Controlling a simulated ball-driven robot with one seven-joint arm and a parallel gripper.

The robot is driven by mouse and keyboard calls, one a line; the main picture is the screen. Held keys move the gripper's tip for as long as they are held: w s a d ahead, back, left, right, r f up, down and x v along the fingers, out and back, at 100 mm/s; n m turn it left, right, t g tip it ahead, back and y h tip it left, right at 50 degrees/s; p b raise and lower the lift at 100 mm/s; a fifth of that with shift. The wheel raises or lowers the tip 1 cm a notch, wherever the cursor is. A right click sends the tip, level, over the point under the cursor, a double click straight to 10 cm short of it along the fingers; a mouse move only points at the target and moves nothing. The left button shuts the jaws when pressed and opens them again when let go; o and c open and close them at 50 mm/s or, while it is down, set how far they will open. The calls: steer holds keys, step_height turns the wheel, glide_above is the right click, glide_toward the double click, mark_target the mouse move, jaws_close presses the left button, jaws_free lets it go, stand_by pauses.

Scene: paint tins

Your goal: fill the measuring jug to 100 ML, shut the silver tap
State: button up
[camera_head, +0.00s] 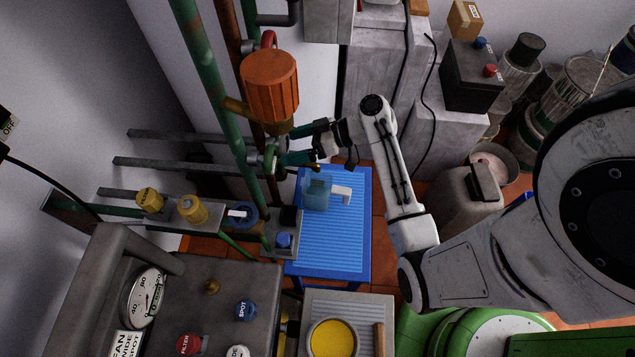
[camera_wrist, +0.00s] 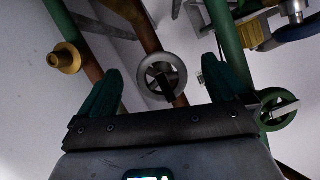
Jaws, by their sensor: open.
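The measuring jug (camera_head: 317,190) is a translucent bluish vessel with a white handle (camera_head: 342,194), standing on a blue ridged platform (camera_head: 330,250). Its level and marks are too small to read, and I see no clear stream. My gripper (camera_head: 287,147) is open and empty, with teal fingers near the pipes, above and left of the jug. In the wrist view, the silver tap (camera_wrist: 176,66), a round grey handwheel with a dark bar, shows between the spread fingers (camera_wrist: 161,70); I cannot tell how far off it is. I cannot make it out in the head view.
A green handwheel (camera_wrist: 279,112) is just right of my gripper. A brass fitting (camera_wrist: 65,58) is at left. An orange cylinder (camera_head: 270,85) hangs above the gripper among green and brown pipes. A grey panel with knobs (camera_head: 215,270) and a yellow paint tin (camera_head: 333,338) are in front.

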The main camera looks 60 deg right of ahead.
steer(key=shift+s+d, duration=0.25)
steer(key=shift+s, duration=0.5)
steer(key=shift+s+d, duration=0.25)
steer(key=shift+s, duration=0.45)
steer(key=shift+s+d, duration=0.25)
steer(key=shift+s, duration=0.5)
